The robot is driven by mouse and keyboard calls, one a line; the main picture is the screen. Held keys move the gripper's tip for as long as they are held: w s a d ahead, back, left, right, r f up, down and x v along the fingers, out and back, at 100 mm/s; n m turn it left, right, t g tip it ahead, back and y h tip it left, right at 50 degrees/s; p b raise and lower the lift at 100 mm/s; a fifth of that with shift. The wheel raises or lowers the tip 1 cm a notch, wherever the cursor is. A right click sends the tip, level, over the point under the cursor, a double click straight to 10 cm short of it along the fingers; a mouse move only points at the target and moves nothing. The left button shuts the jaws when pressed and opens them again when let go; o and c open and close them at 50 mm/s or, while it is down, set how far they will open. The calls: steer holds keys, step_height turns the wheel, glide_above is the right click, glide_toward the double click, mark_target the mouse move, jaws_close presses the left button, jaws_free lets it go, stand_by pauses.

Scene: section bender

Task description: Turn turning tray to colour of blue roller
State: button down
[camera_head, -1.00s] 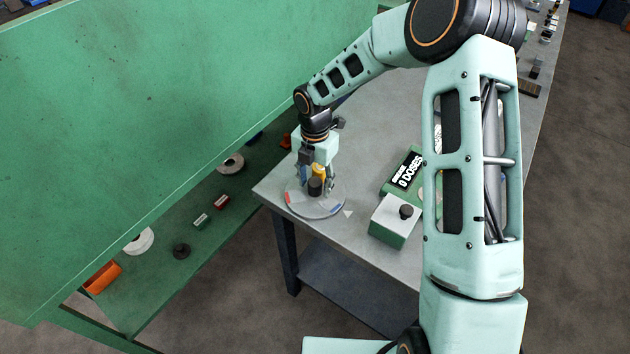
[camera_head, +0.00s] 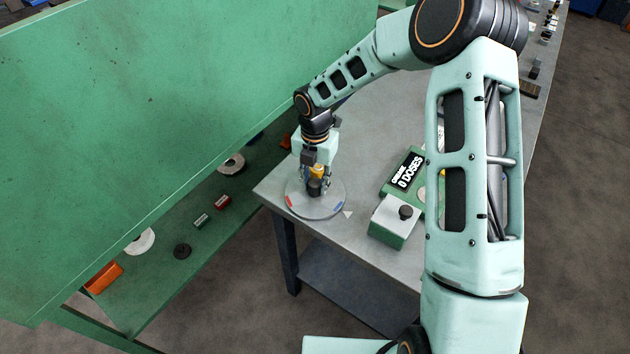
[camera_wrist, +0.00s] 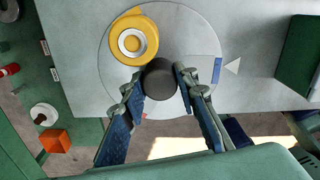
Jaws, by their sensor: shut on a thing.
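The turning tray (camera_head: 304,212) is a round grey disc near the table corner, with a red mark and a blue mark (camera_wrist: 217,70) at its rim. The blue mark lies right beside a white triangle (camera_wrist: 232,65) on the table. A yellow roller with a white ring on top (camera_wrist: 148,40) stands on the tray beside the knob. I see no blue roller.
A green and white box with a black knob (camera_head: 404,212) and a display reading "0 DOSES" (camera_head: 408,170) stand right of the tray. A green machine wall (camera_head: 150,100) rises at the left, with several small parts on its shelf. The table's front edge is close.

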mark_target(315, 182)
steer(key=c, duration=1.5)
jaws_free()
step_height(315, 182, up, 12)
steer(key=shift+r, duration=0.1)
